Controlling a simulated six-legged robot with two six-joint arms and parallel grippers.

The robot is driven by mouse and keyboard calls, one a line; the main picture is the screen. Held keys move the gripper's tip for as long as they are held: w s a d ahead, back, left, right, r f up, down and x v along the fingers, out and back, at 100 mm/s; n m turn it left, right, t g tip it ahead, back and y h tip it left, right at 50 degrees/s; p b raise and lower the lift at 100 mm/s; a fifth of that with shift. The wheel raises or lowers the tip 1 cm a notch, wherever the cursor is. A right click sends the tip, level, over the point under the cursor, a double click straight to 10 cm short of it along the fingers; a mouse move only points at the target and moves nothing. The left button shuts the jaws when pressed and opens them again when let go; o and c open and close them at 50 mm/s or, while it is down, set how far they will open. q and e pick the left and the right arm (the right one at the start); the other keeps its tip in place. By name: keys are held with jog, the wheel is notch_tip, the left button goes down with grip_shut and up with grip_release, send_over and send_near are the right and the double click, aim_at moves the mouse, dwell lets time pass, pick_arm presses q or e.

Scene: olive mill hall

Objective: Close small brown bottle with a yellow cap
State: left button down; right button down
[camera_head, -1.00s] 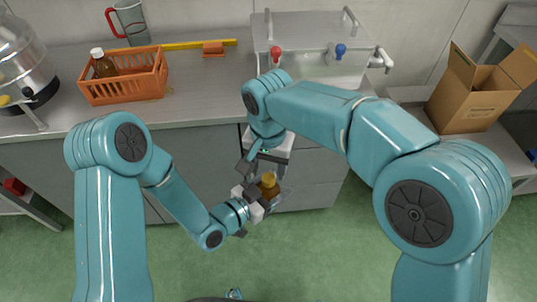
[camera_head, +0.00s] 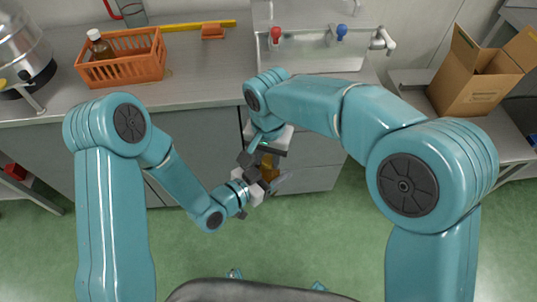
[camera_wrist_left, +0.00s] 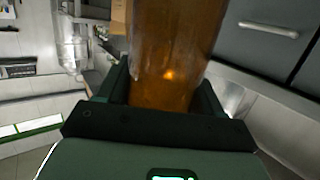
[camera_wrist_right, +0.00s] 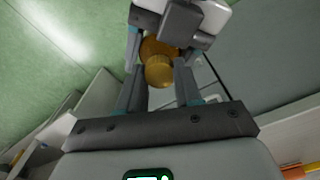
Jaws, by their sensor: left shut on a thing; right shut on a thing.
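The small brown bottle (camera_head: 270,173) is in the air in front of the bench, partly hidden by both grippers. My left gripper (camera_head: 260,183) is shut on it; in the left wrist view the amber glass body (camera_wrist_left: 172,60) stands between the fingers. My right gripper (camera_head: 262,163) is close to the bottle's other end. In the right wrist view it is shut on the yellow cap (camera_wrist_right: 158,72), with the amber bottle (camera_wrist_right: 154,47) directly behind the cap. I cannot tell whether the cap is seated on the neck.
An orange basket (camera_head: 125,72) with another brown, white-capped bottle (camera_head: 98,45) stands on the bench at left. A sink with red and blue taps (camera_head: 318,55) is at centre back. A cardboard box (camera_head: 475,80) is at right. Green floor is free below.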

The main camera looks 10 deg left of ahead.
jog(key=shift+m, duration=0.8)
jog(key=c, duration=0.7)
grip_release()
jog(key=shift+r, duration=0.1)
notch_tip(320, 180, up, 12)
jog(key=shift+f, duration=0.1)
